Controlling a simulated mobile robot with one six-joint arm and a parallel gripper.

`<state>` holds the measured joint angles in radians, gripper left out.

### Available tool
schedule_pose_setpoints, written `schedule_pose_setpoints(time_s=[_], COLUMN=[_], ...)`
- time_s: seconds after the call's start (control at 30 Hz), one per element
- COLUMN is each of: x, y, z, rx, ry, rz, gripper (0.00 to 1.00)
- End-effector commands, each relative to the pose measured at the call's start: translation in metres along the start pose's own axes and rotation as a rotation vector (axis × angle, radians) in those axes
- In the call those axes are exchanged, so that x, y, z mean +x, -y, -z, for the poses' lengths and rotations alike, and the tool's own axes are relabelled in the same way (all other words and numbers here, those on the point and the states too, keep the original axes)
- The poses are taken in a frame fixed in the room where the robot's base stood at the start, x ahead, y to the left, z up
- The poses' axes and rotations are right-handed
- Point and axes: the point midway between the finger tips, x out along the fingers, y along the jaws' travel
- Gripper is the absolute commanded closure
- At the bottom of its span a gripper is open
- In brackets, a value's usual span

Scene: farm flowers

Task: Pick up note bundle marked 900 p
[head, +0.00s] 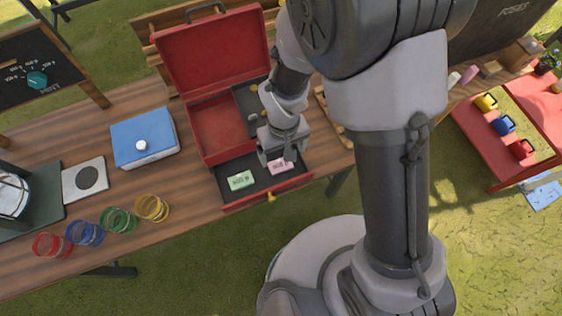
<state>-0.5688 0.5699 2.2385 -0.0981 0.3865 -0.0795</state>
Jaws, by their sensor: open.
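Two note bundles lie in the dark pulled-out drawer (222,172) of the open red cash box (213,131). One is a green bundle (240,181) on the left, and the other is a pink bundle (283,167) on the right. Both carry print that is too small to read surely, so I cannot tell which is marked 900 p. My gripper (278,159) is open and points down at the pink bundle, hiding part of its far side. I cannot tell whether the fingers touch it. The green bundle is clear of my gripper.
The box's raised red lid (214,50) stands behind. A blue box (144,137) with a white knob is left of it. A red stand (490,135) with coloured mugs is at right.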

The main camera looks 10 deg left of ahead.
Motion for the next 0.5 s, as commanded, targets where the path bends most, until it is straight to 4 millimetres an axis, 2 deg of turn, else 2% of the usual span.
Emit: schedule_pose_setpoints(time_s=[0.03,0.27,0.5], x=[0.014,0.036,0.079], y=[0.0,0.002,0.006], z=[0.0,0.001,0.005], rx=[-0.001,0.001,0.001], ry=[0.001,0.001,0.001], rz=[0.0,0.0,0.0], gripper=[0.11,0.11,0.11])
